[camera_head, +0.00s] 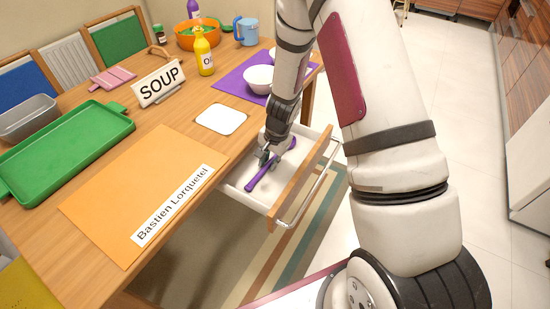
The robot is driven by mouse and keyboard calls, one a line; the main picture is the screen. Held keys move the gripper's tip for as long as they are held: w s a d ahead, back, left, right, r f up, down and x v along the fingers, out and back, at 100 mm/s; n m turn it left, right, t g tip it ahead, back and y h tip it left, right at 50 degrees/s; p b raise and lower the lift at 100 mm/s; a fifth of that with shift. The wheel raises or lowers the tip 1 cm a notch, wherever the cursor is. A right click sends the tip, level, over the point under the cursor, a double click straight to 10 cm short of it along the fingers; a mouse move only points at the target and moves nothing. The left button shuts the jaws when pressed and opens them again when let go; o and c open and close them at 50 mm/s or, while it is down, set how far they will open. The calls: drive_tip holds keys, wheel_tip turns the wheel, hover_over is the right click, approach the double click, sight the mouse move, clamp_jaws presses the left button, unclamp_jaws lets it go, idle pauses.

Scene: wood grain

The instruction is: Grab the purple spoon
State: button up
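The purple spoon (257,178) lies in the open white drawer (236,188) under the table's right edge. Its handle points toward the lower left, and its rounded end shows at the upper right, beside my gripper. My gripper (266,162) reaches down into the drawer, right over the middle of the spoon. Its fingers are close to or around the handle. They are too small and partly hidden to tell whether they grip it. The spoon appears low in the drawer.
The drawer's wooden front and metal handle (304,198) stand out from the table (175,118). On the table near the drawer are a white square (221,119), a purple mat (232,84) with bowls, a SOUP sign (158,83), an orange mat (125,190) and a green tray (65,150).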

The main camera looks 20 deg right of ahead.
drive_tip(key=shift+f, duration=0.1)
clamp_jaws()
